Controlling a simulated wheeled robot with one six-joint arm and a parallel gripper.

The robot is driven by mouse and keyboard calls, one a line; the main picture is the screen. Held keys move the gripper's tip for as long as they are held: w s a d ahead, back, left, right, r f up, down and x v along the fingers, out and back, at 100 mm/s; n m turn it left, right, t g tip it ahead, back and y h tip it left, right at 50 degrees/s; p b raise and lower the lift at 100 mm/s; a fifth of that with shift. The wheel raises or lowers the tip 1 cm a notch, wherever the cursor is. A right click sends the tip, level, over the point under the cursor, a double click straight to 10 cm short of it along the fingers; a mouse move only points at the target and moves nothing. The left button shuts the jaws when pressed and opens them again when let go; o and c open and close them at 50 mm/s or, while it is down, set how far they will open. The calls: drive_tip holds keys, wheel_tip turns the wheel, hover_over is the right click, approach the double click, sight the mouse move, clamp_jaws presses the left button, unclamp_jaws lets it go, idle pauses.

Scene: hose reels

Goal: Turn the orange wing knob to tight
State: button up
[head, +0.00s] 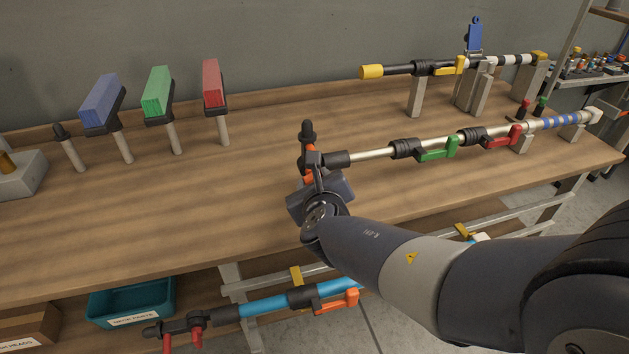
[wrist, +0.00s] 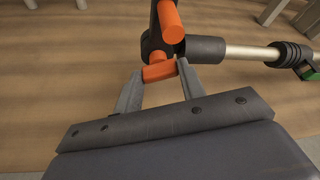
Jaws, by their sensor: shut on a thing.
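The orange wing knob (wrist: 160,72) sits between the two fingers of my gripper (wrist: 160,80) in the wrist view, and the fingers are shut on it. A second orange piece (wrist: 171,22) shows just beyond it, beside the black clamp head (wrist: 152,42). In the head view, my gripper (head: 318,184) is at the black clamp (head: 308,140) on the left end of the silver pole. Only a small bit of orange (head: 309,177) shows there, as my wrist hides most of the knob. I cannot tell how tight the knob is.
The silver pole (head: 375,153) runs right from the clamp, with green (head: 437,148) and red (head: 503,136) levers. A yellow-tipped pole (head: 395,70) rests behind on grey blocks. Blue, green and red pads stand at left. A blue pole (head: 262,306) lies below the bench.

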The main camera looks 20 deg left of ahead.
drive_tip(key=shift+c, duration=0.8)
